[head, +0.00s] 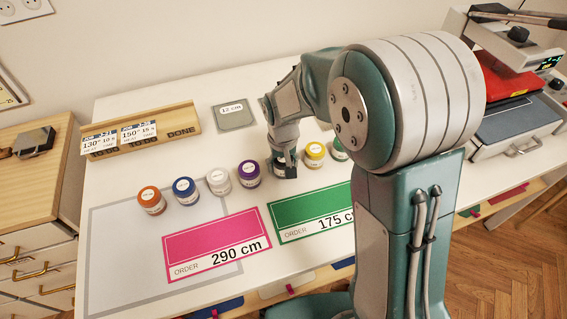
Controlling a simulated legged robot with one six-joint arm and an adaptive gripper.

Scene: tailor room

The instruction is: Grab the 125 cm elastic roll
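Several small elastic rolls with white labelled tops stand in a row on the white table: an orange roll (151,200), a blue roll (186,191), a white roll (219,181), a purple roll (248,174), a yellow roll (315,155) and a green roll (340,149), partly hidden by my arm. The roll labels are too small to read, so I cannot tell which is 125 cm. My gripper (284,168) points down in the row between the purple and yellow rolls. Its fingers are dark and small; I cannot tell whether it holds anything.
A pink 290 cm order card (217,245) and a green 175 cm order card (315,212) lie in front of the rolls. Behind are a wooden label rack (141,133) and a grey 12 cm plate (234,116). A heat press (508,95) stands at the right.

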